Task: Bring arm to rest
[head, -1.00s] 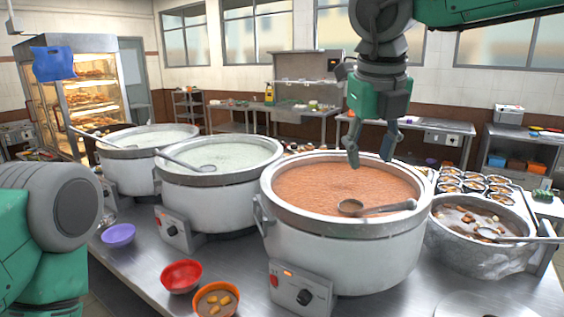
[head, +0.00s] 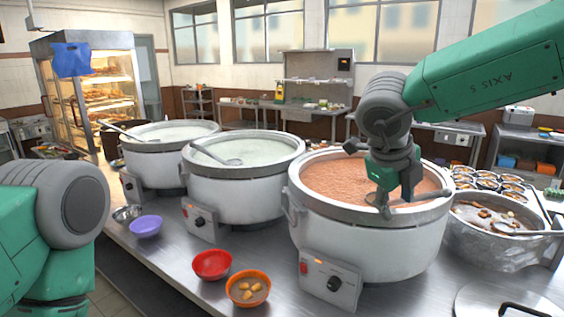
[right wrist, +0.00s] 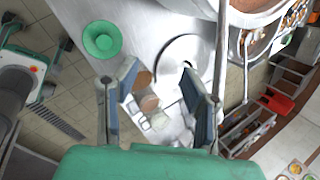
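My right arm (head: 490,75) comes in from the right. My right gripper (head: 383,206) hangs in front of the pot of reddish-brown congee (head: 335,183), covering part of its ladle and rim. In the right wrist view the two fingers of my right gripper (right wrist: 160,82) are spread apart, with nothing held between them. A thick green and grey link of my left arm (head: 35,235) fills the lower left of the head view. My left gripper is out of view.
Two pots of pale congee (head: 243,178) (head: 160,155) stand left on the steel counter (head: 165,255). Purple (head: 146,227), red (head: 212,264) and orange (head: 248,288) bowls sit in front. A metal stew pot (head: 490,243) and round lid (head: 505,303) are at right.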

